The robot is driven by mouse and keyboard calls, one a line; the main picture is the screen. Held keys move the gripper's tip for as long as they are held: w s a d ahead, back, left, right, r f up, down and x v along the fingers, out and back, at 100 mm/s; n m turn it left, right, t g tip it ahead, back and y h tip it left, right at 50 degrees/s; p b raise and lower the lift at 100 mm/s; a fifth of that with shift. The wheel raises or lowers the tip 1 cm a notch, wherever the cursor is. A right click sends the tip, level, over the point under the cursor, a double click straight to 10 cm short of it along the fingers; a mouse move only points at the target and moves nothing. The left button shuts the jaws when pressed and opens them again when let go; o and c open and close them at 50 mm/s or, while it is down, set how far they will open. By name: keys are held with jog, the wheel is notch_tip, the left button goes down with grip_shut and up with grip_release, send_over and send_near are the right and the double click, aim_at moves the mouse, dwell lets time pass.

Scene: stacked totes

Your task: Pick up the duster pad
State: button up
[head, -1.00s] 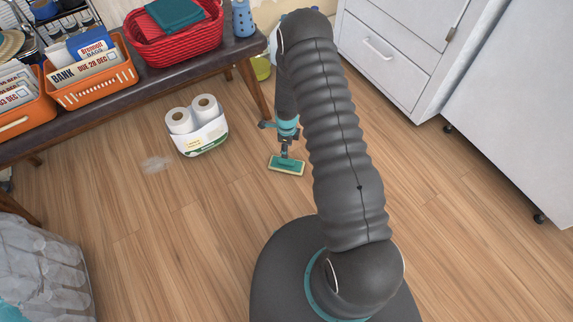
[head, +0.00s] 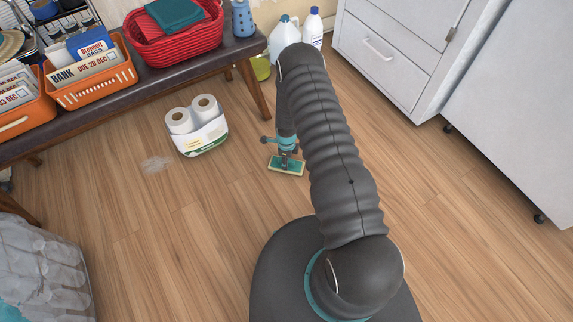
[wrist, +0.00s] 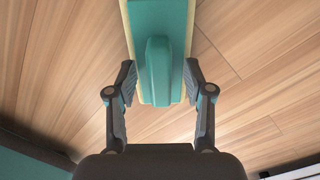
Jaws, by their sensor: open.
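The duster pad (head: 287,166) lies flat on the wooden floor, a teal block with a raised teal handle and a cream edge. In the wrist view the duster pad (wrist: 176,20) reaches in from the top edge, its raised handle pointing toward my gripper. My gripper (wrist: 159,82) is open, with one finger on each side of the handle and visible gaps between. I cannot tell whether the fingertips touch the pad. In the head view my gripper (head: 286,154) is just above the pad and hides part of it.
A white pack of paper rolls (head: 199,135) stands on the floor left of the pad. A dark bench (head: 215,57) holds orange and red baskets. White drawers (head: 385,60) stand at the right. A pale dusty patch (head: 155,165) lies on the floor. Floor around the pad is clear.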

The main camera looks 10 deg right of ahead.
grip_shut()
jog(key=shift+r, duration=0.15)
jog(key=shift+r, duration=0.55)
notch_tip(320, 180, up, 3)
jog(key=shift+w+f, duration=0.1)
jog(key=shift+f, duration=0.1)
jog(key=s+d+r+n, duration=0.8)
jog(key=s+d+n, duration=0.1)
jog(key=n, duration=0.1)
jog(key=w+a+r+n, duration=0.1)
jog(key=a+r+n, duration=0.3)
jog(key=r, duration=0.5)
jog(key=w+a+r+n, duration=0.1)
jog(key=a+r+n, duration=0.3)
jog(key=r+n, duration=0.5)
jog(key=shift+a+r, duration=0.4)
jog(key=shift+r, duration=0.3)
